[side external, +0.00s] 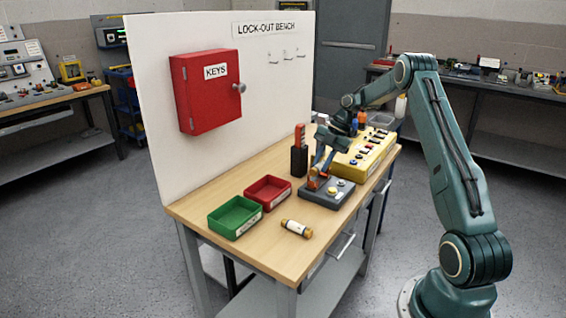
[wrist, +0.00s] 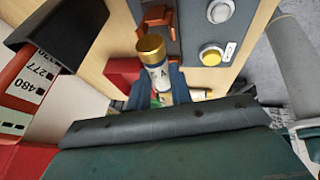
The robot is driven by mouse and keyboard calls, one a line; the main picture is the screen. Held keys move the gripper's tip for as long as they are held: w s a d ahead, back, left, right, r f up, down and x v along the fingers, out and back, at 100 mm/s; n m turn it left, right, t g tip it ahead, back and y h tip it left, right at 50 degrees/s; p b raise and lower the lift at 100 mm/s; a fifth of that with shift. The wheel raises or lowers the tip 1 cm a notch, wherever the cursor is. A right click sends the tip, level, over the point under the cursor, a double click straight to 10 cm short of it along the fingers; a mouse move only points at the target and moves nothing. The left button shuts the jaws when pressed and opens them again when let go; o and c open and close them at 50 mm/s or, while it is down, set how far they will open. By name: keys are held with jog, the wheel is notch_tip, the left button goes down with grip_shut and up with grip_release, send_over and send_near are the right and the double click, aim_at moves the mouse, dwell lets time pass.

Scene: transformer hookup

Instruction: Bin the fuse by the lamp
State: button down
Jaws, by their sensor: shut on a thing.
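My gripper (wrist: 158,92) is shut on a fuse (wrist: 157,75) with a gold cap and a white label. In the side view my gripper (side external: 320,160) is over the grey fuse box (side external: 328,196), and the held fuse is mostly hidden there. The box has orange clips (wrist: 157,16), a white lamp or button (wrist: 220,11) and a yellow one (wrist: 210,55). I cannot tell whether the fuse is clear of the clips. A second fuse (side external: 297,228) lies on the bench. A red bin (side external: 268,191) and a green bin (side external: 235,217) stand to the left, seemingly empty.
A red-handled tester in a black holder (side external: 299,160) stands beside the grey box. A yellow control box (side external: 362,152) stands behind it. A white panel (side external: 240,110) with a red key cabinet (side external: 208,90) backs the bench. The wooden top (side external: 262,248) is clear near the front.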

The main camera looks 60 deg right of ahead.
jog(key=shift+r, duration=0.55)
dwell(0.4)
jog(key=shift+r, duration=2.4)
jog(key=w+a, duration=0.3)
jog(key=a, duration=0.5)
jog(key=w+a+r, duration=0.1)
jog(key=w+a, duration=0.3)
jog(key=a, duration=0.5)
jog(key=w+a, duration=0.4)
jog(key=a, duration=0.5)
jog(key=shift+r, duration=0.3)
jog(key=shift+a+f, duration=0.1)
jog(key=shift+f, duration=0.1)
jog(key=shift+f, duration=2.8)
